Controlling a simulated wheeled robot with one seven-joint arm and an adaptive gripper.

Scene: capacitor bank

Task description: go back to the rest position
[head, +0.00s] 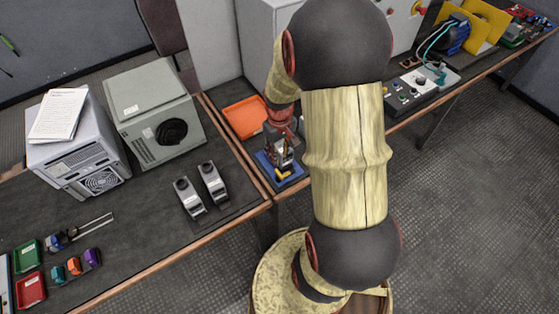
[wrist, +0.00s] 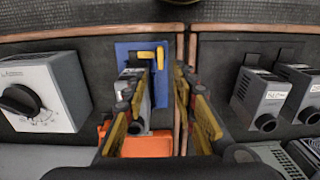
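My gripper (wrist: 163,74) is open in the wrist view, with a gap between its two yellow-and-black fingers and nothing gripped between them. It hangs over a blue base plate (wrist: 161,112) carrying a grey part and a yellow handle (wrist: 149,54). The left finger partly covers the grey part; I cannot tell whether they touch. In the head view my gripper (head: 282,146) is low over the same blue base plate (head: 291,181), near the bench corner. My arm is bent forward and down there.
An orange tray (head: 244,116) lies just behind the blue plate. Two grey units (head: 212,184) stand on the left bench, near a grey box with a round black opening (head: 160,118). A control box (head: 411,92) stands on the right bench. The floor at right is clear.

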